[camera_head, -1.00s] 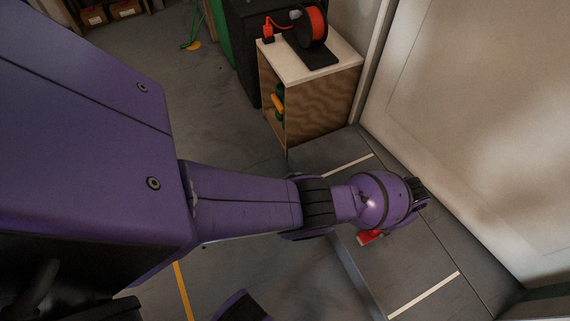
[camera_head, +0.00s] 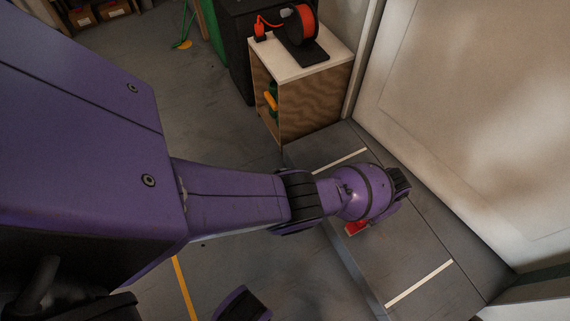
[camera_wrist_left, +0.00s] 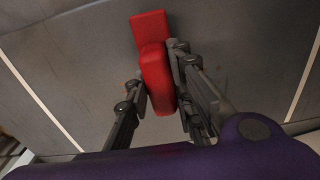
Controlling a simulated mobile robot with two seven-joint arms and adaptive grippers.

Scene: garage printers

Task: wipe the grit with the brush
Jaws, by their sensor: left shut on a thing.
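The brush is a red block-like tool; it shows in the left wrist view (camera_wrist_left: 157,72) and as a small red patch under my wrist in the head view (camera_head: 357,228). My left gripper (camera_wrist_left: 160,92) is shut on the brush, with a dark finger on each side of it. The brush is over the grey ledge (camera_head: 405,255), between two pale lines. I cannot tell whether its underside touches the surface. I cannot make out the grit clearly; a few faint dark specks may lie right of the brush in the wrist view. My right gripper is out of view.
A pale wall panel (camera_head: 470,120) rises along the ledge's far side. A wooden cabinet (camera_head: 312,100) with a red filament spool (camera_head: 300,25) on top stands beyond the ledge's far end. A raised edge borders the ledge on the left, above open floor.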

